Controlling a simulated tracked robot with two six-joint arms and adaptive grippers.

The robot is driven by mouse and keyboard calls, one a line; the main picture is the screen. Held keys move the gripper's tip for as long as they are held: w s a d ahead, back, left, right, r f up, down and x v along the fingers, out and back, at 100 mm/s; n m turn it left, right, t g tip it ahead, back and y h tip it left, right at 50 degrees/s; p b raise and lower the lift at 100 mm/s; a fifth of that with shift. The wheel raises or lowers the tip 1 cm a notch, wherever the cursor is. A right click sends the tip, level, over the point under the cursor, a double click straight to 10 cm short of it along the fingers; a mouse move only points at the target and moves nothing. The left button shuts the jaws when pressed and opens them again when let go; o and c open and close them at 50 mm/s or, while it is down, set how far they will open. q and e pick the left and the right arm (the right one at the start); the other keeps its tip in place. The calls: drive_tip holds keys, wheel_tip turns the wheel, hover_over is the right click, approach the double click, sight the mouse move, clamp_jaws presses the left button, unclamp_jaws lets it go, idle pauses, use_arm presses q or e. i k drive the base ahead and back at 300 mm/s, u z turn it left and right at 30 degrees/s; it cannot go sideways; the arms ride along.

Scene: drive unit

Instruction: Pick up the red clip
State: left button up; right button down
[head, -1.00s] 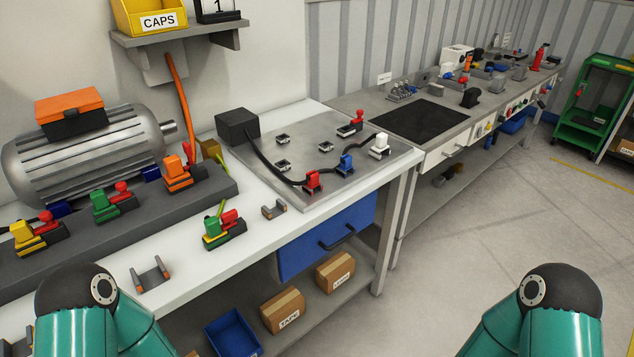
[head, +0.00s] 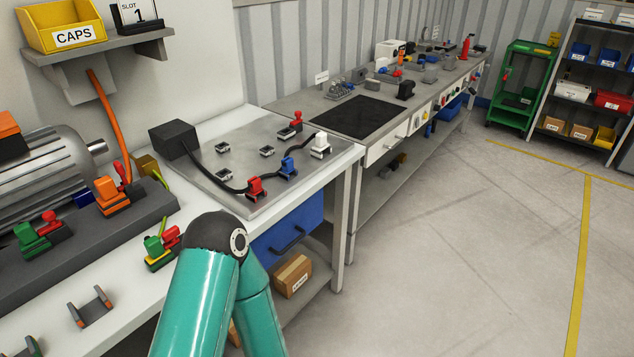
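On the metal plate (head: 215,180) of the bench stands a red clip (head: 256,187) near the front edge, on the black cable. A second red piece (head: 296,119) on a dark base stands at the back of the plate. A blue clip (head: 287,167) and a white clip (head: 320,145) stand to the right of the front red one. Neither gripper shows. One of my teal arms rises from the bottom, left of centre, its dark joint in front of the bench edge; its gripper is out of the picture.
A green and red clip (head: 162,248) stands on the white bench (head: 133,275), close to my arm. An orange clip (head: 110,194) stands on the dark rail. A black box (head: 174,138) sits at the plate's back left corner. The floor (head: 450,240) at the right is clear.

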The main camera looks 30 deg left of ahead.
sight(255, 184)
drive_tip(key=u, duration=0.25)
drive_tip(key=i, duration=0.15)
drive_tip(key=z, duration=1.45)
drive_tip(key=i, duration=1.9)
drive_tip(key=u, duration=1.8)
drive_tip(key=i, duration=0.25)
drive_tip(key=u, duration=2.45)
